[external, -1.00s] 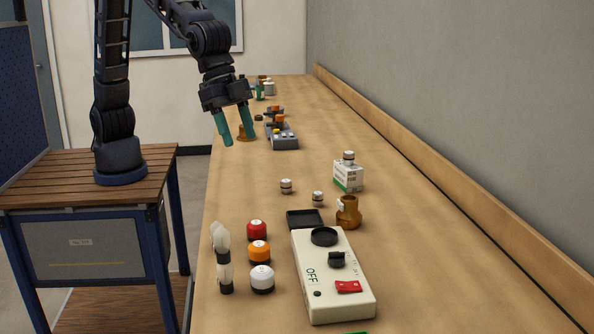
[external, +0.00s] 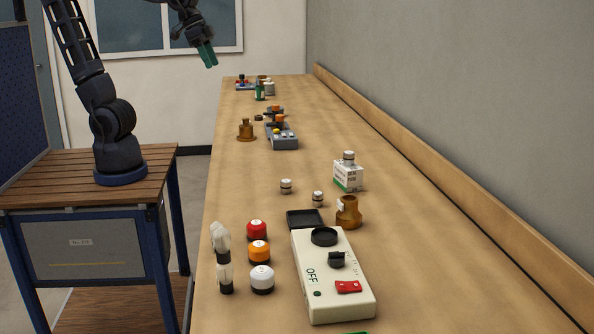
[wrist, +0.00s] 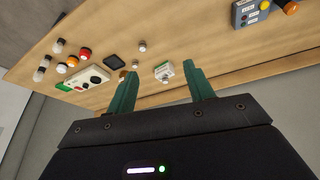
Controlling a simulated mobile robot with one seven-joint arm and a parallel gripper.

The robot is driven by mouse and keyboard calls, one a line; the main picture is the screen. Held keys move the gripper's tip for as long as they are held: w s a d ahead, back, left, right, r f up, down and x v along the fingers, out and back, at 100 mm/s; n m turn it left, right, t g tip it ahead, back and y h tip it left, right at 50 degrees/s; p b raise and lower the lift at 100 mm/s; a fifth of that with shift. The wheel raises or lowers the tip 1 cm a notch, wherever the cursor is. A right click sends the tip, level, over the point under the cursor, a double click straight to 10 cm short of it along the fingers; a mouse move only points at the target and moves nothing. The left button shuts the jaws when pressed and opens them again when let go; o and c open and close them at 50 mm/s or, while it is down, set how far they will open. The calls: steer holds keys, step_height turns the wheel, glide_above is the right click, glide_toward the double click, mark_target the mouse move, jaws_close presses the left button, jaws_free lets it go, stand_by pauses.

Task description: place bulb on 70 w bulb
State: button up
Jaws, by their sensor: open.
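A small white box (external: 348,178) with green markings stands on the bench, and a small silver-and-white bulb (external: 348,156) sits upright on its top; the box's lettering is too small to read. The box also shows in the wrist view (wrist: 163,72), between and beyond my fingers. Two similar small bulbs stand on the bench, one at left (external: 286,186) and one nearer (external: 318,198). My gripper (external: 207,55) is open and empty, raised high and well away from the box, with green fingers that also show in the wrist view (wrist: 160,80).
A cream control box (external: 330,290) with a red switch stands at the front. Beside it are a brown holder (external: 349,212), a black tray (external: 304,219), red (external: 257,230), orange (external: 259,252) and white (external: 262,280) buttons, and clear bulbs (external: 225,278). The bench's right side is clear.

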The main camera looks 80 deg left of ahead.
steer(key=s+a+f+n+y, duration=0.1)
steer(key=s+a+f+n, duration=0.1)
steer(key=s+a, duration=0.8)
steer(key=shift+s+f+n, duration=0.4)
steer(key=shift+s+f, duration=0.3)
steer(key=shift+s, duration=0.45)
